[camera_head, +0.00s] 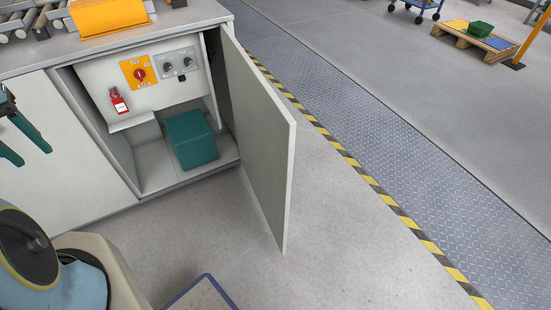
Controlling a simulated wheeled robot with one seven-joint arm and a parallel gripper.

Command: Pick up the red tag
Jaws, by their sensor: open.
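The red tag (119,103), with a white label and a red lock-like top, hangs on the light panel inside the open cabinet, above a small ledge. My gripper (30,158) is at the left edge of the view, in front of the closed cabinet front. Its two green fingers are apart, with nothing seen between them. It is to the left of the red tag and a little lower in the picture, not touching it. Part of the gripper is cut off by the picture's edge.
The cabinet door (262,140) stands open to the right of the opening. A green box (191,140) sits on the cabinet floor. A yellow plate with a red rotary switch (140,73) is above the tag, beside a grey knob panel (177,64).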

